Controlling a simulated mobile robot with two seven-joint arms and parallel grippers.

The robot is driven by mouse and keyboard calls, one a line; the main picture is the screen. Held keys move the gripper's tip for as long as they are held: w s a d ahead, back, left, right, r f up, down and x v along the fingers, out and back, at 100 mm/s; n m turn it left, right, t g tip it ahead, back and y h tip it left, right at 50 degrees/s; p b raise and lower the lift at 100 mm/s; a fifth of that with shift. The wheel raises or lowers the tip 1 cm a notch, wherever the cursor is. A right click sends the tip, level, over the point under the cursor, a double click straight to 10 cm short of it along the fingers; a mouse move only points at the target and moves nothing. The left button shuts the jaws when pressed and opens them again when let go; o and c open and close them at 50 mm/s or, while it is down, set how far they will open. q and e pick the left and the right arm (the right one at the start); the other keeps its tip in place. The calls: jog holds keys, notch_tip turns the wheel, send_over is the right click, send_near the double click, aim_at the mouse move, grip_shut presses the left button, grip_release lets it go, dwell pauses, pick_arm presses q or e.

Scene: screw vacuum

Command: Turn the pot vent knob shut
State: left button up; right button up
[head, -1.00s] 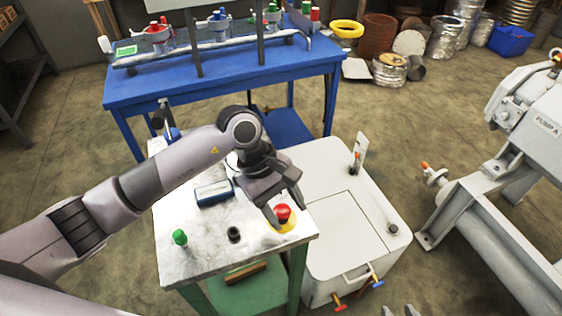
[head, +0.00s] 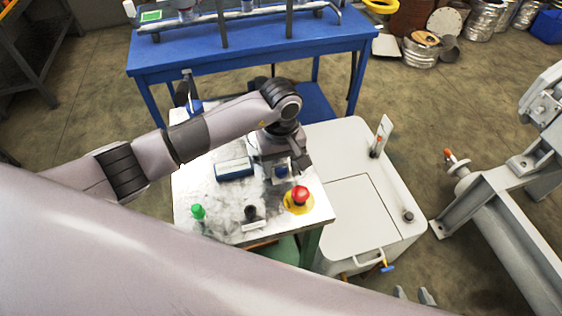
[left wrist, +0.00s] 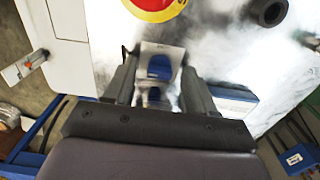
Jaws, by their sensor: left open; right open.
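A blue knob (head: 281,170) stands at the worktable's far right, beside the red button; no writing confirms it as the pot vent knob. In the left wrist view the blue knob (left wrist: 158,67) shows against a pale plate between my fingers. My left gripper (head: 283,177) is open and points down, with one finger on each side of the knob. I cannot tell whether the fingers touch it. In the wrist view the gripper (left wrist: 161,80) fills the middle. My right gripper (head: 413,296) shows only its fingertips at the bottom edge, apart and empty.
The red button (head: 300,195) on its yellow base is close to my left gripper. A black knob (head: 251,212), a green button (head: 198,212) and a blue box (head: 234,168) share the worktable (head: 226,201). A white cabinet (head: 358,205) stands to the right.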

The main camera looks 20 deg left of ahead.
aim_at(281, 168)
pick_arm(q)
grip_shut()
jog(key=shift+f+n+b, duration=0.1)
jog(key=shift+n+b, duration=0.7)
jog(key=shift+n, duration=0.4)
jog(key=shift+n+b, duration=0.4)
jog(key=shift+n, duration=0.7)
grip_release()
jog(key=shift+r+b, duration=0.5)
jog(key=shift+r, duration=3.2)
